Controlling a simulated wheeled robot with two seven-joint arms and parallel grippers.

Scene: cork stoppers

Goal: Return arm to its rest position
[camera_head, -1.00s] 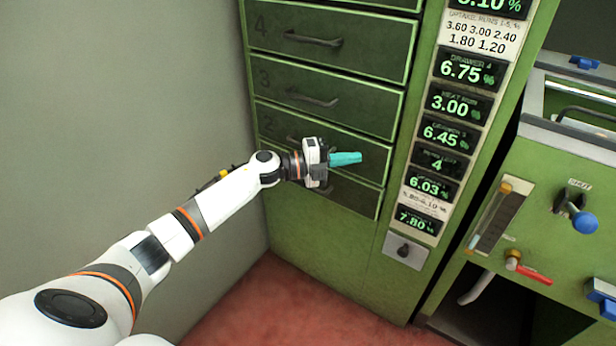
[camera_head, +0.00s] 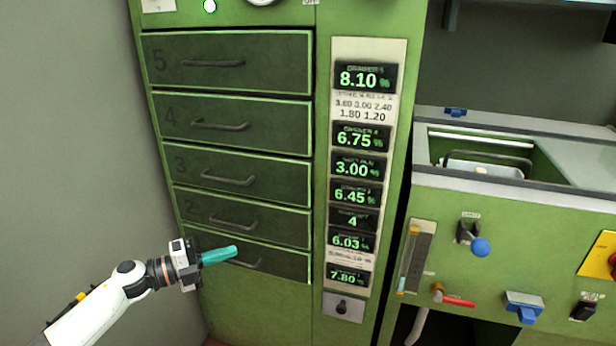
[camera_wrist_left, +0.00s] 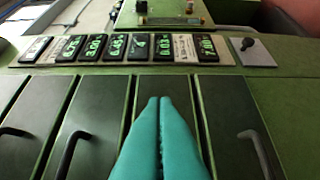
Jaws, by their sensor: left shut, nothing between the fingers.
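My left arm comes in from the lower left in the head view. Its gripper (camera_head: 234,250) has teal fingers that are shut with nothing between them. It is in front of the lowest drawer (camera_head: 290,265) of the green cabinet and overlaps that drawer's handle in the picture; I cannot tell how far apart they are. In the left wrist view the teal fingers (camera_wrist_left: 160,102) lie together, pointing at the cabinet face. My right gripper is not in view.
The stacked drawers, such as drawer 5 (camera_head: 280,62), are all shut, with protruding handles. A display panel (camera_head: 350,310) with green readouts stands right of them. Further right, a green machine has a blue-knobbed lever (camera_head: 480,247) and a red lever (camera_head: 458,301). A grey wall is at left.

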